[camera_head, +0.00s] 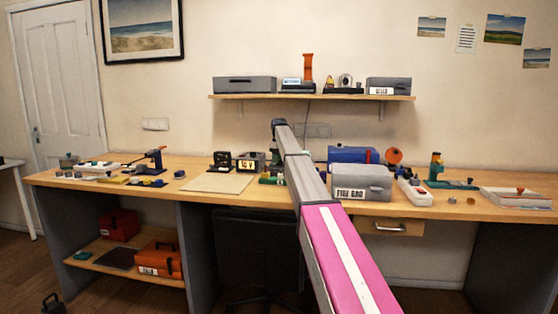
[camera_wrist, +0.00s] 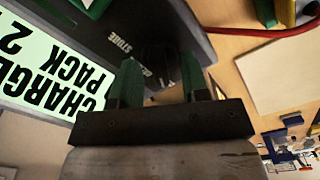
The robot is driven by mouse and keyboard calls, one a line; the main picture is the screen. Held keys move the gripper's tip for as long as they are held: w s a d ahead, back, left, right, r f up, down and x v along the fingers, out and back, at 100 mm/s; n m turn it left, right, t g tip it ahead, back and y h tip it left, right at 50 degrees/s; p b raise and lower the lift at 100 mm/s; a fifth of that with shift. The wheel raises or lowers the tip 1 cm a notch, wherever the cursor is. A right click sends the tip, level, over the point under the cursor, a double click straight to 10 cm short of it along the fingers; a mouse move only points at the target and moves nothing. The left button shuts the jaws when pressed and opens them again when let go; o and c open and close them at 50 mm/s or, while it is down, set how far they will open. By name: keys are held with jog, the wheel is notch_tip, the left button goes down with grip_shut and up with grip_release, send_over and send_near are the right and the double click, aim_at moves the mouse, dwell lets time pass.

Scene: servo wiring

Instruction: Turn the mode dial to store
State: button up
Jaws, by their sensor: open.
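In the wrist view, a dark box (camera_wrist: 95,40) fills the upper left. It has a pale lit panel (camera_wrist: 50,65) reading "CHARGE PACK 2", seen upside down. A small dark round mode dial (camera_wrist: 158,58) sits on its face, with a "STORE" label beside it and more lettering partly covered. My gripper (camera_wrist: 158,80) is open, with one green finger on either side of the dial. I cannot tell whether the fingers touch it. In the head view, my arm reaches the middle of the workbench (camera_head: 90,182) and hides the gripper.
In the head view, two small dark devices (camera_head: 222,160) stand left of my arm, behind a beige mat (camera_head: 216,183). A grey case (camera_head: 360,182) and a blue toolbox (camera_head: 350,155) stand right of it. A shelf (camera_head: 310,97) hangs above. A red cable (camera_wrist: 265,31) shows in the wrist view.

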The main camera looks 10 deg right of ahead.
grip_shut()
jog(key=m, duration=0.4)
jog(key=shift+m, duration=0.4)
jog(key=m, duration=1.2)
jog(key=shift+d+r+m, duration=0.1)
jog(key=shift+m, duration=0.2)
jog(key=m, duration=0.6)
jog(key=shift+m, duration=0.4)
